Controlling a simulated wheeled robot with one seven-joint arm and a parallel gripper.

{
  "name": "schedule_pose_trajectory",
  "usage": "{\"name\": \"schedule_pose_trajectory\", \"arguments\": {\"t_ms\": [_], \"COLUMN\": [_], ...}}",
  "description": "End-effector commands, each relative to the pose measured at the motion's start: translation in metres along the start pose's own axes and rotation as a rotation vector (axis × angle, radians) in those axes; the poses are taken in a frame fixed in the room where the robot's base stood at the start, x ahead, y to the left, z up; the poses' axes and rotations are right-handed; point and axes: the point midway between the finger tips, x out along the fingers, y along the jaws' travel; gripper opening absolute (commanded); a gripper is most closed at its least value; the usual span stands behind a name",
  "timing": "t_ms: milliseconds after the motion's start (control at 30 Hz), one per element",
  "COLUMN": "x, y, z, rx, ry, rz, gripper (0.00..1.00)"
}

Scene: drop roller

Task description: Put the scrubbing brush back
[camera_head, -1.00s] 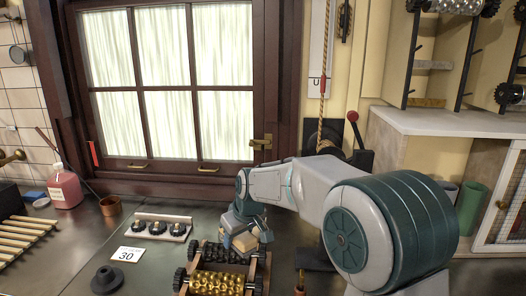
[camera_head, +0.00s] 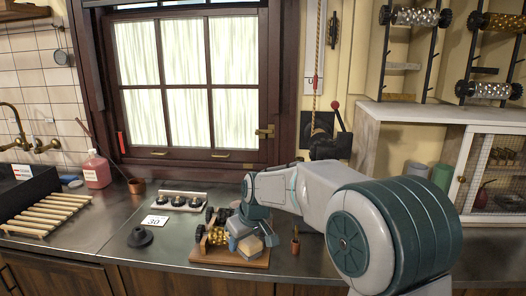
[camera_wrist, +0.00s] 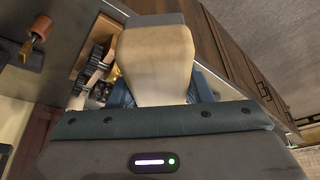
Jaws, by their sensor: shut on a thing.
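My gripper (camera_head: 243,238) is at the front of the counter, above the wooden roller tray. It is shut on the scrubbing brush, whose pale wooden body (camera_head: 250,246) shows at the fingers. In the wrist view the brush (camera_wrist: 155,58) has a rounded wooden block with a dark grey strip at its far end. The blue-grey fingertips are partly hidden behind the block. I cannot tell whether the brush touches the tray or the rollers.
The wooden tray (camera_head: 205,256) holds dark and brass rollers. A small brown pot (camera_head: 295,246) stands to its right. Bare counter (camera_head: 95,225) lies to the left.

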Motion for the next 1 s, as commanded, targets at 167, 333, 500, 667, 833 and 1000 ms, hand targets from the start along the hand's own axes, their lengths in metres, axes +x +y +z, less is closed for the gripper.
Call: {"name": "schedule_pose_trajectory", "arguments": {"t_ms": [167, 333, 500, 667, 833, 1000], "x": [0.03, 0.057, 0.089, 0.121, 0.136, 0.14], "y": [0.019, 0.035, 0.058, 0.086, 0.103, 0.107], "z": [0.026, 0.054, 0.098, 0.171, 0.234, 0.26], "rx": [0.072, 0.145, 0.256, 0.424, 0.564, 0.616], "ry": [-0.006, -0.008, -0.01, -0.014, -0.008, -0.004], "rz": [0.028, 0.058, 0.104, 0.173, 0.231, 0.254], "gripper": [0.17, 0.17, 0.17, 0.17, 0.17, 0.17]}}
